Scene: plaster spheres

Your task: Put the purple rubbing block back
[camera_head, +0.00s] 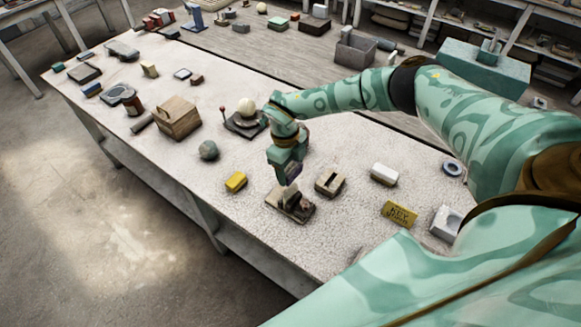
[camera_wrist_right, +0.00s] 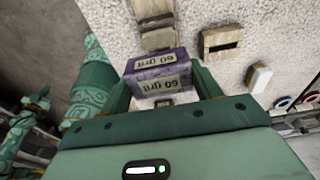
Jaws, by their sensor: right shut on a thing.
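My right gripper (camera_head: 289,172) is shut on the purple rubbing block (camera_wrist_right: 157,75), which is marked "60 grit". In the head view the block (camera_head: 294,171) shows only as a small purple patch between the fingers. It is held above the table, just over a dark brown wooden stand (camera_head: 290,205) with upright parts. In the wrist view, brown wooden pieces (camera_wrist_right: 155,12), seemingly this stand, lie beyond the block. I cannot tell whether the block touches the stand.
A slotted wooden block (camera_head: 330,181) stands close to the right of the gripper. A yellow block (camera_head: 236,181) and a grey-green ball (camera_head: 208,150) lie to the left. The front table edge is bare.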

